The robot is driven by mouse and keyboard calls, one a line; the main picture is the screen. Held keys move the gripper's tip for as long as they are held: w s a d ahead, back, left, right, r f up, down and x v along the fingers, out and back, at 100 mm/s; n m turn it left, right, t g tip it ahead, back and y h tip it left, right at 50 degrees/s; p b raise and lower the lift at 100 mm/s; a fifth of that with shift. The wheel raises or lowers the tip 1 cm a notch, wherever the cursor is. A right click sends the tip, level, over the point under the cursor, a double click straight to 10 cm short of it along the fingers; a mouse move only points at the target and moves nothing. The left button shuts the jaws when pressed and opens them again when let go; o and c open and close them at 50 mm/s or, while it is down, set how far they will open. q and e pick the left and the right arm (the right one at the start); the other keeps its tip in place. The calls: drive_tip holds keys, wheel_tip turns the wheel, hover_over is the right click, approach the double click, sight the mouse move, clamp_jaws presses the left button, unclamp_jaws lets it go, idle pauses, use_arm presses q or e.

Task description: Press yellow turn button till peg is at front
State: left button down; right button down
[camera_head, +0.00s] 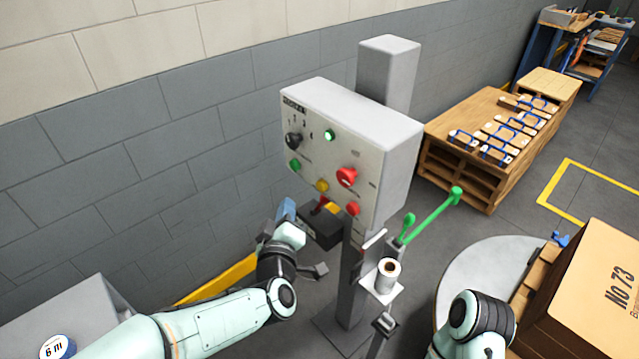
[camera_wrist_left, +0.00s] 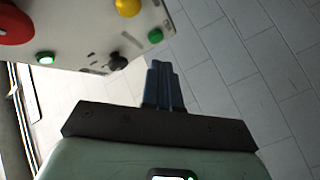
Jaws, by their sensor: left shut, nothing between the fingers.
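The grey control box (camera_head: 400,135) stands on a post. The yellow button (camera_head: 322,185) is on the lower part of its panel; it also shows at the top edge of the left wrist view (camera_wrist_left: 127,7). My left gripper (camera_head: 287,208) is shut and empty, with blue fingers pointing up. It is below and left of the yellow button, apart from the panel. Its fingers (camera_wrist_left: 163,82) also show in the left wrist view, beside the panel's edge. I cannot tell for sure which thing is the peg. My right arm shows at the lower right; its gripper is out of view.
The panel also has a black knob (camera_head: 293,140), a green button (camera_head: 294,165) and a red mushroom knob (camera_head: 346,177). A dark box (camera_head: 321,230) sits beneath it. A green-ended lever (camera_head: 430,215), a label roll (camera_head: 388,272) and a round grey table (camera_head: 480,265) are at the right.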

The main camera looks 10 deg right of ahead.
sight(322, 186)
use_arm(q)
drive_tip(key=shift+w+d+p, duration=0.45)
drive_tip(key=shift+w+d, duration=0.4)
drive_tip(key=shift+d, duration=0.3)
drive_tip(key=shift+w+d+p, duration=0.4)
drive_tip(key=shift+w+d, duration=0.45)
drive_tip(key=shift+d, duration=0.3)
drive_tip(key=shift+d, duration=0.15)
drive_tip(key=shift+w+d, duration=0.2)
